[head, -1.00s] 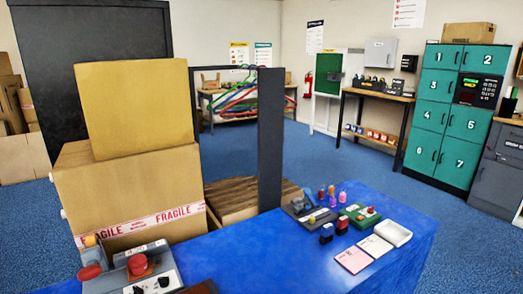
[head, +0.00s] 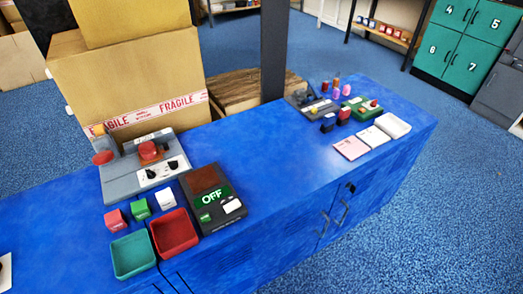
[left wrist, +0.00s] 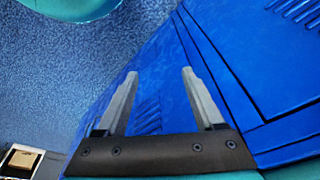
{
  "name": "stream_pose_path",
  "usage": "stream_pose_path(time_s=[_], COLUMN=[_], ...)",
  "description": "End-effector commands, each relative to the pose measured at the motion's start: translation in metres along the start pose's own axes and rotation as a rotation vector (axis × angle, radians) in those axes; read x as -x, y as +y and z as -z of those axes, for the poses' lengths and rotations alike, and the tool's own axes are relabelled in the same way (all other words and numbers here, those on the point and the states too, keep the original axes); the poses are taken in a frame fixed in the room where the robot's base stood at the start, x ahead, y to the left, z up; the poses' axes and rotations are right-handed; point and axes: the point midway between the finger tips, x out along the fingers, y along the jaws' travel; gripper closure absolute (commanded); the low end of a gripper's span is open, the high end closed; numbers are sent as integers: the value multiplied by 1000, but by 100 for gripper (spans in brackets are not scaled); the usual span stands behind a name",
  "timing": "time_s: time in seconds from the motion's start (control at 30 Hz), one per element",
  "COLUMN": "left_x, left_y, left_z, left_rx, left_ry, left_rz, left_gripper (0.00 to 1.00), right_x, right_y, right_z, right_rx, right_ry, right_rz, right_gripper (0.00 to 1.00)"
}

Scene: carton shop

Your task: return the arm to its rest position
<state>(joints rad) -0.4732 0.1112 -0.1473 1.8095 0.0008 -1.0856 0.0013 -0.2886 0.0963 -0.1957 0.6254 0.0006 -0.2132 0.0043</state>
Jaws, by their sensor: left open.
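My left gripper (left wrist: 157,95) shows in the left wrist view with its two grey fingers apart and nothing between them. Behind the fingers is the blue front of the cabinet (left wrist: 262,65), with slots and a door seam. Blue carpet (left wrist: 60,60) fills the left of that view. Neither gripper shows in the head view, so their places over the bench cannot be told from there.
The blue cabinet top (head: 265,150) carries a grey control box (head: 145,170), an OFF sign unit (head: 213,200), a green tray (head: 133,256) and a red tray (head: 174,233). Stacked cartons (head: 130,75) stand behind. Carpet (head: 400,235) in front is clear.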

Motion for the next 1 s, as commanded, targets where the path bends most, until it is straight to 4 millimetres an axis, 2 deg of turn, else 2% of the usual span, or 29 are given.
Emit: stream_pose_path(time_s=[0.03,0.2,0.5,0.7,0.8,1.0], left_x=[-17,-65,-124,-142,-145,-146], left_y=[0,1,0,-2,-3,-3], left_z=[-10,-45,-124,-175,-193,-207], left_rx=[-1,-7,-19,-25,-28,-30], left_ry=[-14,-40,-87,-111,-119,-123], left_rz=[0,-1,-2,-1,0,0], left_gripper=[30,30,30,30,30,30], right_x=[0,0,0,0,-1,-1], right_y=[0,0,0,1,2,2], right_z=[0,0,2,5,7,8], right_rx=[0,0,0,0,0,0], right_ry=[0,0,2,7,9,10], right_rz=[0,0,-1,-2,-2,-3], right_gripper=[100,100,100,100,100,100])
